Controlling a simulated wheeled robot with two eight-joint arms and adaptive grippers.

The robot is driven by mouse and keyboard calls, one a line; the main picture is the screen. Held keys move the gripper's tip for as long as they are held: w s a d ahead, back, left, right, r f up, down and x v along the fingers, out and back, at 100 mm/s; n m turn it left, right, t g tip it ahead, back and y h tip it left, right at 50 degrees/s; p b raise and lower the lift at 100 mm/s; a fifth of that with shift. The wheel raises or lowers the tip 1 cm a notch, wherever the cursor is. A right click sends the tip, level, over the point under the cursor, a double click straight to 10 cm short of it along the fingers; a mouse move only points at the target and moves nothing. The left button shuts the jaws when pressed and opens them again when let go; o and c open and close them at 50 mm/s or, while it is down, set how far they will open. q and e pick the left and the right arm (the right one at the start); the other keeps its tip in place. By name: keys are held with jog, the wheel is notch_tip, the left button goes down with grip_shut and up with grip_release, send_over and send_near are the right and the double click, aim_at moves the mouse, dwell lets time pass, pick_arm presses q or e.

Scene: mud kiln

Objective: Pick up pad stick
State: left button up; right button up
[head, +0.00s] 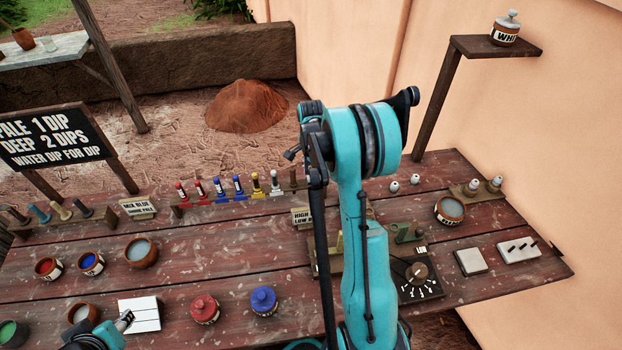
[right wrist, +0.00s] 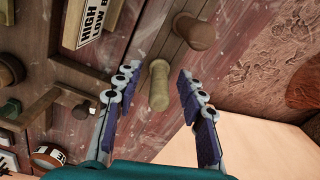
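In the right wrist view a pale tan wooden stick (right wrist: 158,85) with a rounded end stands between the fingers of my right gripper (right wrist: 155,108). The fingers are spread, with a gap on both sides of the stick. A darker brown peg (right wrist: 196,33) stands just beyond it on the same plank rack. I cannot tell for sure that the tan stick is the pad stick. In the head view my right arm hides this spot and the right gripper. My left gripper (head: 124,320) is partly visible at the bottom left, and its opening is unclear.
A rack of colored sticks (head: 238,187) stands left of my right arm. Another stick rack (head: 61,211) is at the far left. The HIGH/LOW sign (right wrist: 92,22) and a dial board (head: 419,289) are close by. Pots (head: 205,309) stand on the table (head: 225,258).

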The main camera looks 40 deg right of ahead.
jog(key=shift+r, duration=0.1)
grip_shut()
notch_tip(320, 180, up, 10)
jog(key=p, duration=0.2)
jog(key=shift+p, duration=0.35)
jog(key=shift+s, duration=0.15)
